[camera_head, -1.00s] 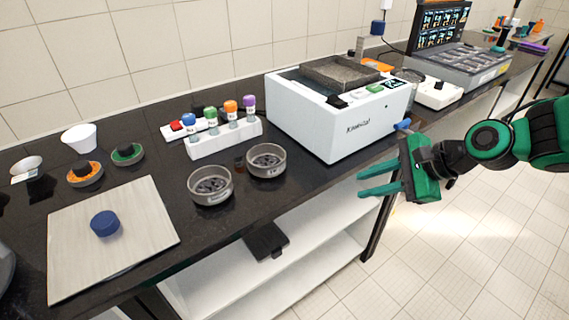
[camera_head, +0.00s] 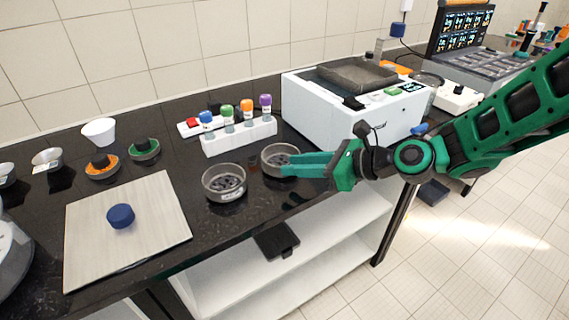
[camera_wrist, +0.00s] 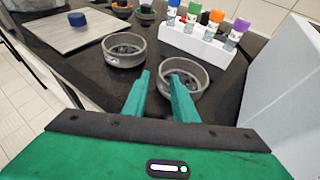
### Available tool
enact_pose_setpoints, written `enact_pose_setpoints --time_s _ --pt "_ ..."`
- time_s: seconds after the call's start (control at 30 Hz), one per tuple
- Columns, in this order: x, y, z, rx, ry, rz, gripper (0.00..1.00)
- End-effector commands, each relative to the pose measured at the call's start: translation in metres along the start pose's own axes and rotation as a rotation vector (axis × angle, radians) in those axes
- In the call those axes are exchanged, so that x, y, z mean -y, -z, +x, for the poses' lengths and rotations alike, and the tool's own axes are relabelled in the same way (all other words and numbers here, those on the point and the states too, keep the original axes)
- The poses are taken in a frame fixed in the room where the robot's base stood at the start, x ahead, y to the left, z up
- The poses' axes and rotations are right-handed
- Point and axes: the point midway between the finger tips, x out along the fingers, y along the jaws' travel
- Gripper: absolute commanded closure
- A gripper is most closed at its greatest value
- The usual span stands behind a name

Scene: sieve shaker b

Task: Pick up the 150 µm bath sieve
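Two round grey metal sieves with dark contents stand on the black bench. The left sieve (camera_head: 224,195) is nearer the front edge and also shows in the wrist view (camera_wrist: 124,62). The right sieve (camera_head: 276,148) is nearer the white machine and shows in the wrist view too (camera_wrist: 203,72). Their labels are too small to read, so I cannot tell which is 150 µm. My gripper (camera_head: 287,165) is open and empty, its green fingers reaching over the right sieve's near side. In the wrist view the fingertips (camera_wrist: 160,76) have a gap between them; the right finger covers part of that sieve's rim.
A white rack (camera_head: 240,138) with several colour-capped vials stands behind the sieves. A large white machine (camera_head: 350,118) blocks the right side. A pale board (camera_head: 95,240) with a blue round object (camera_head: 120,216) lies to the left. A dark flat item (camera_head: 277,240) lies on the lower shelf.

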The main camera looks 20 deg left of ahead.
Motion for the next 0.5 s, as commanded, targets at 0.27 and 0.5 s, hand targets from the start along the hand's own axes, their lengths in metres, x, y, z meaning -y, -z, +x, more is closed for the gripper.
enact_pose_setpoints --time_s 0.27,0.5 --pt "-0.002 0.0 0.038 0.0 -0.004 -0.002 0.75" --pt "-0.001 0.0 0.051 -0.001 -0.001 -0.001 0.75"
